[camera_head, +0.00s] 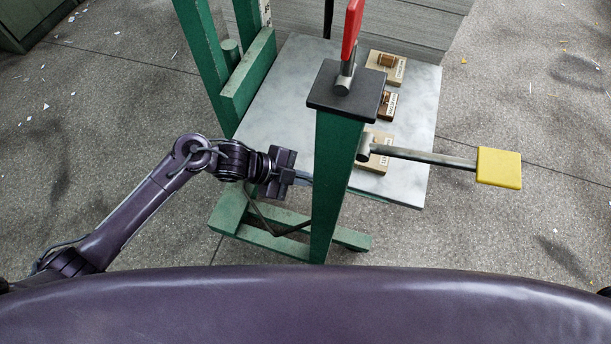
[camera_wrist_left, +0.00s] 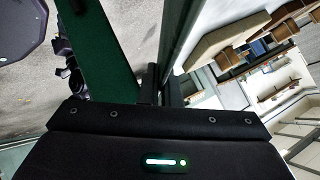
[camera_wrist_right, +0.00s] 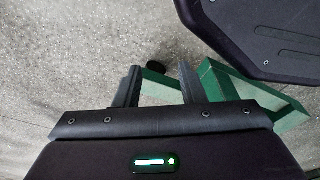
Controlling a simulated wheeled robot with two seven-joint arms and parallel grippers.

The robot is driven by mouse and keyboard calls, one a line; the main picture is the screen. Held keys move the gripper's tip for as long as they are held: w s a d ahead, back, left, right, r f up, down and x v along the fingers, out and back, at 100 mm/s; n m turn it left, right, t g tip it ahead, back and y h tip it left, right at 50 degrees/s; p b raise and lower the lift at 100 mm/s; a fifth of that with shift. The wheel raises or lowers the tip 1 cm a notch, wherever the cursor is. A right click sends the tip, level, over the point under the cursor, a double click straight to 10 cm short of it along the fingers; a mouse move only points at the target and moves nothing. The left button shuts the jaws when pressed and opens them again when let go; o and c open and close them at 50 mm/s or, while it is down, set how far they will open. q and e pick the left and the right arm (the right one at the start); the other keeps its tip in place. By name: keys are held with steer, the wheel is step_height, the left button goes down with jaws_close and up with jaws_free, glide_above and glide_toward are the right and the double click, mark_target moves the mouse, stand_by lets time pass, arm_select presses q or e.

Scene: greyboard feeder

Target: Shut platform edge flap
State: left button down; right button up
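The grey platform (camera_head: 290,85) is a marbled flat sheet in a green frame. Its near edge runs behind the green post (camera_head: 335,190); I cannot clearly tell the edge flap from the platform. My left gripper (camera_head: 300,177) is at the near left edge, left of the post. In the left wrist view, its fingers (camera_wrist_left: 160,85) are close together beside a long grey edge (camera_wrist_left: 182,40), apparently with nothing between them; contact is unclear. My right gripper (camera_wrist_right: 157,85) is open and empty, above the floor and green frame feet (camera_wrist_right: 245,95). It is not visible in the head view.
A red lever (camera_head: 352,28) stands on the post's dark top plate (camera_head: 345,92). A rod with a yellow paddle (camera_head: 499,168) juts right. Several small labelled blocks (camera_head: 386,66) rest on the platform. Grey board stacks (camera_head: 400,25) stand behind. The floor at right is mostly clear.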

arm_select(q)
steer(key=shift+r, duration=0.1)
arm_select(e)
steer(key=shift+r, duration=0.1)
arm_select(q)
steer(key=shift+w+r+p, duration=0.1)
steer(key=shift+p, duration=0.2)
steer(key=shift+w+d+r+n+g+y+p, duration=0.25)
steer(key=shift+w+n+g+p, duration=0.2)
steer(key=shift+g+p, duration=0.3)
steer(key=shift+w+n+g+y, duration=0.25)
steer(key=shift+g, duration=0.2)
steer(key=shift+w+d+n+g, duration=0.15)
steer(key=shift+w+n+g, duration=0.15)
steer(key=shift+g, duration=0.2)
steer(key=shift+w+n+g+y, duration=0.25)
steer(key=shift+n+g+y, duration=0.05)
steer(key=shift+g, duration=0.2)
steer(key=shift+d, duration=0.1)
arm_select(e)
steer(key=s, duration=0.1)
steer(key=s+f, duration=0.1)
steer(key=s, duration=0.1)
steer(key=shift+s+d+f, duration=0.15)
steer(key=shift+s+d, duration=0.05)
steer(key=shift+d, duration=0.1)
steer(key=shift+w, duration=0.15)
